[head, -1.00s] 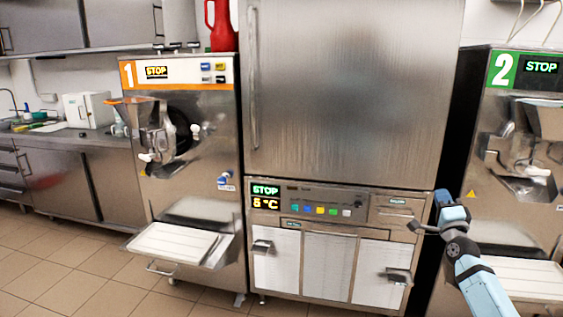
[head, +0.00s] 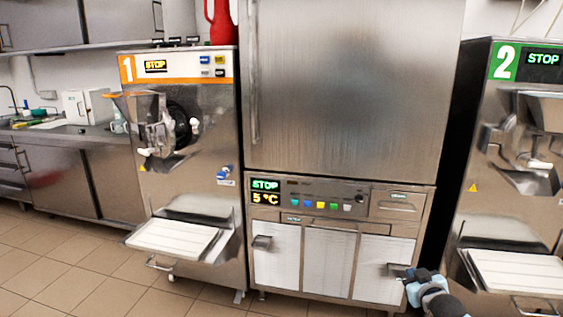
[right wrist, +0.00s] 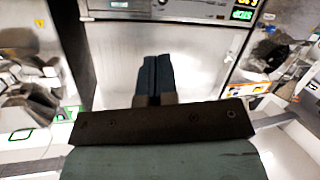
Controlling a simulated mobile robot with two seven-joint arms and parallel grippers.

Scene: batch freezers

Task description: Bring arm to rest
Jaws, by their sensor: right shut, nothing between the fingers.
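My right gripper (head: 408,274) is low in the head view, in front of the lower right door of the middle cabinet, by that door's black handle. In the right wrist view its two dark fingers (right wrist: 155,75) lie together with nothing between them. I cannot tell from the head view whether it touches the handle. My right arm comes in from the bottom edge. My left gripper is in neither view.
Batch freezer 1 (head: 215,135) stands left of the steel middle cabinet (head: 350,90), with a tray shelf (head: 175,238) jutting forward. Batch freezer 2 (head: 480,215) stands at right with its own shelf (head: 518,270). A red jug (head: 220,22) is on top of freezer 1. Tiled floor (head: 90,270) is clear at left.

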